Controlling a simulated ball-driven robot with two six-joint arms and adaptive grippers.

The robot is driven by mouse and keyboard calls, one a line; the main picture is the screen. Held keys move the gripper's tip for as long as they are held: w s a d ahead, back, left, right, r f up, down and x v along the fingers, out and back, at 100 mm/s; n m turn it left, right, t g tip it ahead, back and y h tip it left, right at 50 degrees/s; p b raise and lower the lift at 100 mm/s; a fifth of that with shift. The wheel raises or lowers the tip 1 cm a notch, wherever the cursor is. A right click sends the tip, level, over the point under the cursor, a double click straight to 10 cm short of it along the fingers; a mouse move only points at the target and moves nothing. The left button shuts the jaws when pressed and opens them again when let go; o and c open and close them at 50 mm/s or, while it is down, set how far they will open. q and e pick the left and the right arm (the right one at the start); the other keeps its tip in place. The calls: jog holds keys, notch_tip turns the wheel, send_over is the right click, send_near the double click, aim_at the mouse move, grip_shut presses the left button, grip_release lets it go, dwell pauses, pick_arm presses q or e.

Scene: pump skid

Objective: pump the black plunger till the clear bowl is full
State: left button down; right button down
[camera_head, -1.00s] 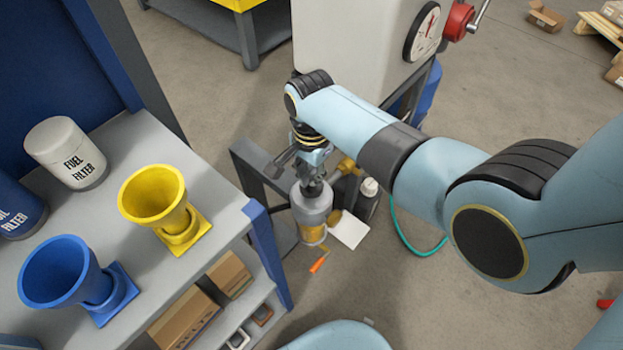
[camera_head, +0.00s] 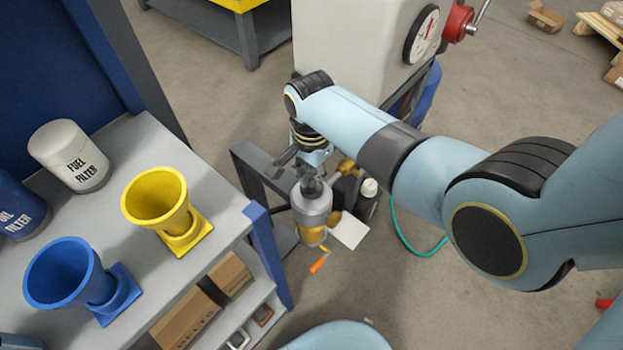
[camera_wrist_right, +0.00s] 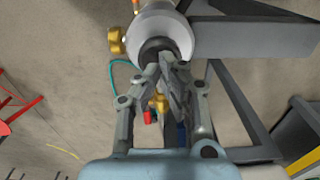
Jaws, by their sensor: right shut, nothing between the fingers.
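The pump assembly has a grey round head (camera_head: 312,203) with the bowl (camera_head: 313,236) below it. The bowl looks amber; its fill level is too small to tell. My right gripper (camera_head: 312,181) points down over the head, shut, with nothing between its fingers. In the right wrist view, the closed fingertips (camera_wrist_right: 170,62) are at the black plunger (camera_wrist_right: 157,47), in front of the pale pump head (camera_wrist_right: 165,28). They overlap the plunger in the picture; I cannot tell whether they touch it. The fingers hide part of it. My left gripper is not in view.
A grey bench (camera_head: 150,138) on the left holds a yellow funnel (camera_head: 155,198), a blue funnel (camera_head: 60,275) and filters. A white tank (camera_head: 350,45) with a gauge (camera_head: 424,32) stands behind. A teal hose (camera_head: 408,238) lies right.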

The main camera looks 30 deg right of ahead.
jog(key=shift+f+b, duration=1.15)
jog(key=shift+f, duration=0.65)
jog(key=shift+r, duration=0.1)
jog(key=shift+r+p, duration=1.95)
jog(key=shift+p, duration=0.25)
notch_tip(320, 180, up, 6)
jog(key=p, duration=0.6)
jog(key=shift+f, duration=0.1)
